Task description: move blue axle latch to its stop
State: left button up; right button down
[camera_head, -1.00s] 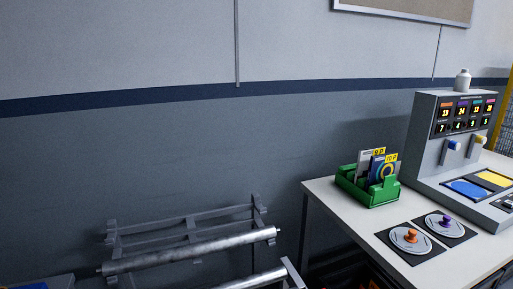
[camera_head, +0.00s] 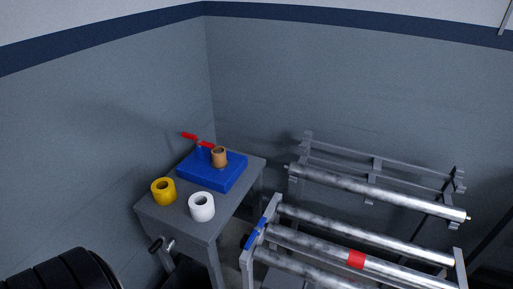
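A blue part that looks like the axle latch (camera_head: 256,235) is on the left end frame of the roller rack (camera_head: 248,262). It lies slanted along the frame, near the ends of the metal rollers. One roller, the middle one of the front group, carries a red band (camera_head: 356,259). I cannot tell from here where the latch's stop is. Neither of my grippers is in view.
A grey table (camera_head: 183,222) stands left of the rack, holding a blue block (camera_head: 225,181) with a brown tube (camera_head: 218,155), a yellow roll (camera_head: 162,190) and a white roll (camera_head: 202,207). A black ribbed object (camera_head: 62,274) fills the lower left. Walls meet behind.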

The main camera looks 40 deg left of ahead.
aim_at(256, 231)
jog(key=u, duration=1.15)
